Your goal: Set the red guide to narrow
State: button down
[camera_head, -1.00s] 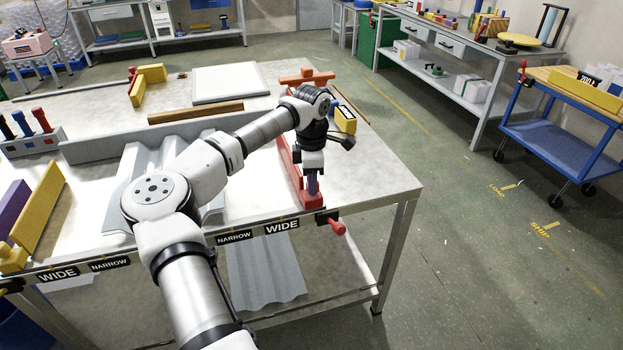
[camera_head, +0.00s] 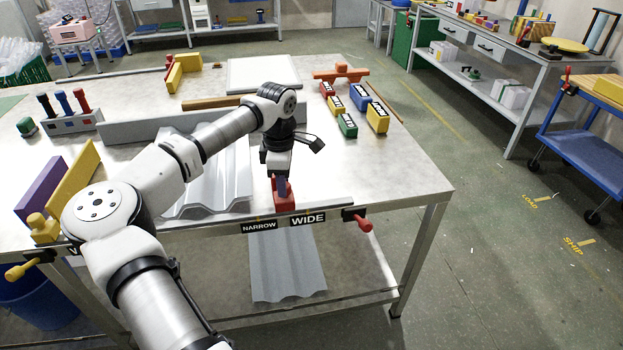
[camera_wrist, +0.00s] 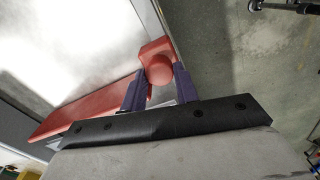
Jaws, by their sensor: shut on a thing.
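The red guide (camera_head: 285,203) stands at the table's front edge. Its front end shows above the gap between the NARROW label (camera_head: 259,227) and the WIDE label (camera_head: 308,219); the angle hides its exact alignment. My arm hides most of its bar in the head view. In the wrist view, the red guide (camera_wrist: 95,111) runs back to the lower left and its round knob (camera_wrist: 159,69) sits between my fingers. My gripper (camera_head: 281,187) is shut on this knob; it also shows in the wrist view (camera_wrist: 160,88). The corrugated sheet (camera_head: 222,190) lies left of the guide, partly behind my arm.
A red clamp handle (camera_head: 362,222) sticks out at the front edge, right of WIDE. The yellow guide (camera_head: 72,190) stands at the left. Several labelled coloured blocks (camera_head: 377,118) lie at the back right. The tabletop right of my gripper is clear.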

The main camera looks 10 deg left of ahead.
jog(key=shift+s+a, duration=0.25)
jog(key=shift+a, duration=0.45)
jog(key=shift+s+a, duration=0.2)
jog(key=shift+a, duration=0.55)
jog(key=shift+s+a, duration=0.25)
jog(key=shift+a, duration=0.45)
jog(key=c, duration=1.1)
grip_release()
jog(key=shift+o, duration=0.2)
notch_tip(320, 180, up, 14)
jog(key=b, duration=0.1)
jog(key=shift+b, duration=0.4)
jog(key=shift+d+f, duration=0.1)
